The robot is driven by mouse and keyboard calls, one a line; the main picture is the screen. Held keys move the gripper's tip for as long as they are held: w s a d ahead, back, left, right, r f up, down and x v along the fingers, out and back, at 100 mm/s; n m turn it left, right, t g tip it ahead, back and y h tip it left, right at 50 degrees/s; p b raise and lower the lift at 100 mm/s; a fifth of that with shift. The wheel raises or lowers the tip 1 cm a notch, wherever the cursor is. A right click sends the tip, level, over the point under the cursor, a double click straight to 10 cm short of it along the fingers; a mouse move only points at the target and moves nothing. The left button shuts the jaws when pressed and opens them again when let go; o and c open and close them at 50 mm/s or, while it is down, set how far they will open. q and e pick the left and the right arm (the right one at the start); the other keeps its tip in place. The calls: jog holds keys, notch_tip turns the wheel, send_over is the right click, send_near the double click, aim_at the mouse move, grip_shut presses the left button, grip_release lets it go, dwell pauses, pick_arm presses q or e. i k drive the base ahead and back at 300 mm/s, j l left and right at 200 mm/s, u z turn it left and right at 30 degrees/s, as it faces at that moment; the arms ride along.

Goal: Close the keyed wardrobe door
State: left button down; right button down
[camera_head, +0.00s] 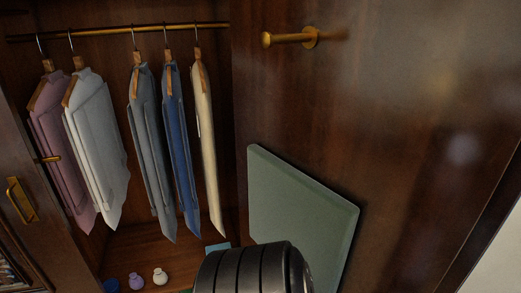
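The wardrobe stands open, and its inside shows in the head view with a brass rail (120,32) across the top. A large dark brown wooden panel (400,110) fills the right side, with a brass peg (290,39) near its top; it looks like an open door seen from inside. At the left edge is another brown wooden panel (22,240) with a brass handle plate (21,200). A small brass piece (50,159) sticks out beside it; I cannot tell if it is a key. Neither gripper shows.
Several garments hang from the rail, among them a blue one (177,140) and a cream one (206,150). A flat grey-green board (300,215) is against the right panel. Small round objects, one white (160,277), one purple (136,282), stand on the wardrobe floor.

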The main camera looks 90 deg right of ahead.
aim_at(380, 140)
jog(key=k+l+z, duration=0.15)
jog(key=k, duration=0.25)
jog(key=k+z, duration=0.2)
jog(key=k, duration=0.2)
jog(key=k+l+z, duration=0.25)
jog(key=l, duration=0.3)
jog(key=k+l, duration=0.1)
jog(key=l, duration=0.3)
jog(key=k+l+z, duration=0.15)
jog(key=l, duration=0.25)
jog(key=l+z, duration=0.1)
jog(key=l, duration=0.3)
jog(key=k, duration=0.05)
